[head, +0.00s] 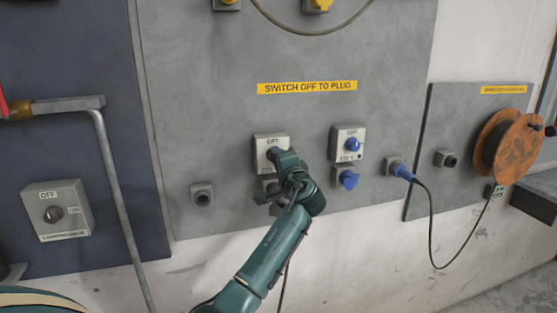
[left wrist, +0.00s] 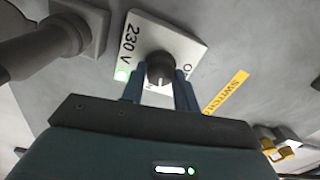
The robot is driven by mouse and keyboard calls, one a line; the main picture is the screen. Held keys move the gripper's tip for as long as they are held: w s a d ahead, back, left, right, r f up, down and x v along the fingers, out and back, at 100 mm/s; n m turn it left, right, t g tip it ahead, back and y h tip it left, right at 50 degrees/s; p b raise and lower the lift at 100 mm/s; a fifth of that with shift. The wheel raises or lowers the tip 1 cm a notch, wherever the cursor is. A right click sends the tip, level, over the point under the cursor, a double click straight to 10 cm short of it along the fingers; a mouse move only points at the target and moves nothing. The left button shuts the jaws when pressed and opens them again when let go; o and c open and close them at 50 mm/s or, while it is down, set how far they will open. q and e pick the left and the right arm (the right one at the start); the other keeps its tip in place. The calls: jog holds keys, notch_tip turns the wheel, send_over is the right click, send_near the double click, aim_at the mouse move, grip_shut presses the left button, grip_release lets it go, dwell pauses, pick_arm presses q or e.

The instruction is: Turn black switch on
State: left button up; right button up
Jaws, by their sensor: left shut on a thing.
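The black switch is a dark round knob (left wrist: 160,69) on a light plate (left wrist: 190,48) marked "230 V" in the left wrist view. In the head view its grey box (head: 262,141) is on the grey wall panel; the knob is mostly hidden behind my left gripper (head: 275,154). My left gripper (left wrist: 158,90) has its blue fingers on either side of the knob and is shut on it. My right gripper is not in view.
A blue switch (head: 352,144) and blue socket (head: 347,179) are right of my arm. A blue plug (head: 401,171) trails a cable toward an orange reel (head: 519,148). Another grey OFF switch box (head: 56,210) and a pipe (head: 118,195) are at left. A yellow label (head: 307,87) is above.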

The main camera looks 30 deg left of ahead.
pick_arm(q)
jog(key=m, duration=0.3)
jog(key=shift+m, duration=0.6)
jog(key=o, duration=1)
jog(key=shift+c, duration=0.2)
jog(key=b+v, duration=0.2)
jog(key=v, duration=1.1)
jog(key=shift+b, duration=0.35)
